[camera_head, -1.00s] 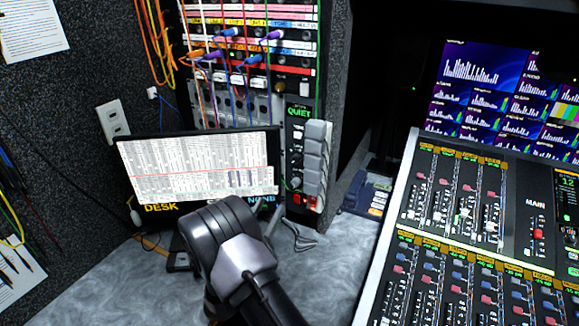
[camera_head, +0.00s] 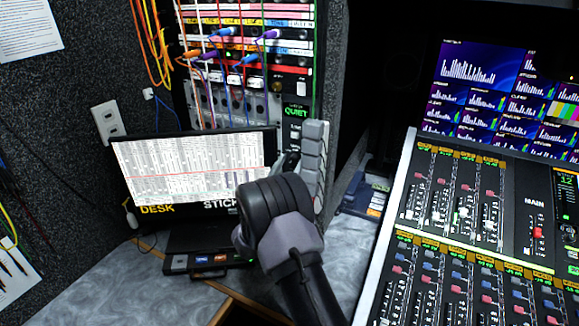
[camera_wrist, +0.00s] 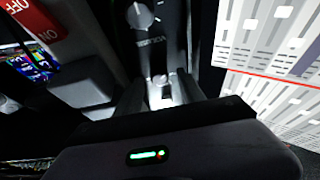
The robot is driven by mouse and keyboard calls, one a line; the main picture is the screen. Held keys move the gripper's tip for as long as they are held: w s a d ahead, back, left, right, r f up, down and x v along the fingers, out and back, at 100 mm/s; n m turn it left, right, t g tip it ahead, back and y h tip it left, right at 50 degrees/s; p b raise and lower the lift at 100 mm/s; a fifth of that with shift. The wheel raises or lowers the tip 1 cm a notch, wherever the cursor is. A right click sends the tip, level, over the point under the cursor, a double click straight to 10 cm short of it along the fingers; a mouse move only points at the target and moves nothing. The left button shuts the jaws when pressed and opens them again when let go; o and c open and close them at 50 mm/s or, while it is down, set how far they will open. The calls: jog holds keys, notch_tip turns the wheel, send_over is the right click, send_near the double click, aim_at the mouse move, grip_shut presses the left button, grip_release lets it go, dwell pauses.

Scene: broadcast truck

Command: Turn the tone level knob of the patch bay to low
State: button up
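The patch bay (camera_head: 250,50) stands at the back in the head view, with coloured cords plugged into its rows. A dark round knob (camera_head: 277,86) shows at its lower right; I cannot read its label. In the wrist view, my gripper (camera_wrist: 165,103) faces a dark panel (camera_wrist: 180,30) with a pale knob (camera_wrist: 141,15) at the top and a small silvery part (camera_wrist: 160,84) just ahead. I cannot make out finger opening or contact.
A screen (camera_head: 185,165) stands left of my arm, with a low box of buttons (camera_head: 208,262) before it. A mixing desk (camera_head: 460,240) fills the right side. A red ON/OFF part (camera_wrist: 50,20) is upper left in the wrist view.

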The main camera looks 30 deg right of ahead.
grip_shut()
jog(key=shift+n, duration=0.3)
jog(key=n+t+y, duration=0.1)
jog(key=n, duration=0.1)
jog(key=n+t+y, duration=0.1)
jog(key=n, duration=0.2)
jog(key=shift+s+d, duration=0.1)
jog(key=n+y, duration=0.1)
jog(key=n, duration=0.2)
jog(key=n+t+y, duration=0.1)
jog(key=n+y, duration=0.1)
jog(key=n, duration=0.1)
jog(key=shift+s+n, duration=0.1)
jog(key=shift+n, duration=0.2)
jog(key=shift+n+y, duration=0.4)
jog(key=shift+o, duration=0.3)
grip_release()
jog(key=shift+r, duration=0.1)
